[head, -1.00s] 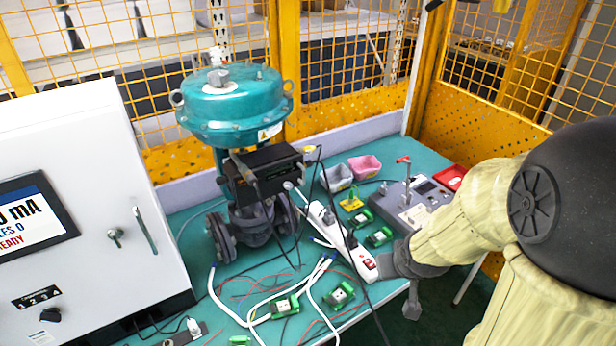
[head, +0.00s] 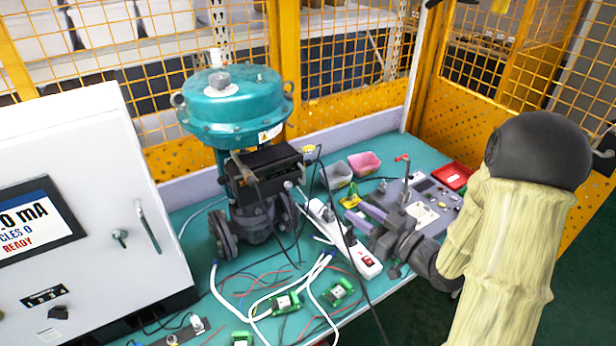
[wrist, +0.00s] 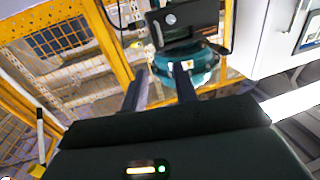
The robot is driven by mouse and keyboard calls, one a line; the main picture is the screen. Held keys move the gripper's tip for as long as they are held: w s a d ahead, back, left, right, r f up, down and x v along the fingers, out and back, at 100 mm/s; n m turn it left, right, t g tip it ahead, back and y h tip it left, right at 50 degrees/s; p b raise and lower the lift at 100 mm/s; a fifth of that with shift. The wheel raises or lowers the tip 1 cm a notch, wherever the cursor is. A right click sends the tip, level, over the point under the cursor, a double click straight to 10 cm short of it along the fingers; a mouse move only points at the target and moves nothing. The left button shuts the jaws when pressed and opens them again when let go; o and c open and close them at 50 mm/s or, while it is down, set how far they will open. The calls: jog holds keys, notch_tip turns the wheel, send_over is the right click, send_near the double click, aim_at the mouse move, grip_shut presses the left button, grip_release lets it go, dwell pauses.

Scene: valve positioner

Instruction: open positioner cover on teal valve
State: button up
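The teal valve (head: 235,105) stands upright on the teal-topped bench, with a grey body and flanges below its round actuator. The black positioner box (head: 270,172) is mounted on its front, below the actuator; its cover looks closed. In the wrist view, which is turned over, the positioner (wrist: 188,20) is at the top and the teal actuator (wrist: 200,62) lies below it. My gripper (head: 356,213) is to the right of the positioner, above the bench and apart from it. Its two fingers (wrist: 160,72) are spread with nothing between them.
A white control cabinet (head: 85,190) stands at left. A white power strip (head: 366,262), cables and several green terminal modules (head: 338,291) cover the bench front. A pink bin (head: 364,164), a grey instrument panel (head: 425,212) and a red tray (head: 453,176) are at right. Yellow mesh fencing (head: 350,70) closes the back.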

dwell(0.3)
jog(key=p+x, duration=0.5)
jog(key=x, duration=1.2)
jog(key=shift+a+p, duration=0.2)
jog(key=shift+p, duration=0.1)
jog(key=shift+w, duration=0.1)
jog(key=shift+c, duration=0.2)
grip_shut()
